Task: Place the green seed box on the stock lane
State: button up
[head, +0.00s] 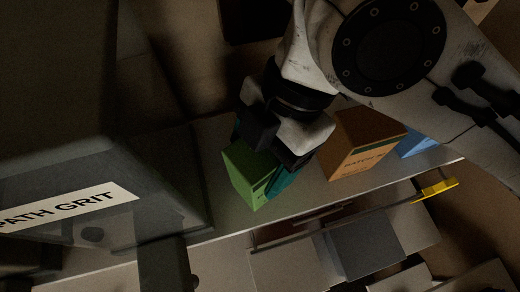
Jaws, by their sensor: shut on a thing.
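The green seed box (248,174) is near the middle of the head view, upright and close above or on the pale shelf (222,218). I cannot tell whether its base touches. My gripper (275,145) comes down from above and is shut on the green box. The fingers cover its top and part of its right side. A teal box (283,180) shows just behind and to the right of the green one, partly hidden by the gripper. No marking clearly reads as the stock lane.
A brown-orange box (362,146) and a blue box (416,144) stand to the right on the shelf. A large grey bin labelled "PATH GRIT" (68,208) fills the left. A yellow piece (436,190) sticks out at the shelf's front edge. Grey blocks (365,245) lie below.

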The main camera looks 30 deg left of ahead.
jog(key=shift+f, duration=0.4)
dwell(0.4)
jog(key=o, duration=1.4)
jog(key=shift+o, duration=0.2)
jog(key=b+v, duration=0.1)
jog(key=v, duration=0.9)
jog(key=shift+w+r, duration=0.1)
jog(key=shift+r, duration=0.25)
jog(key=shift+d, duration=0.1)
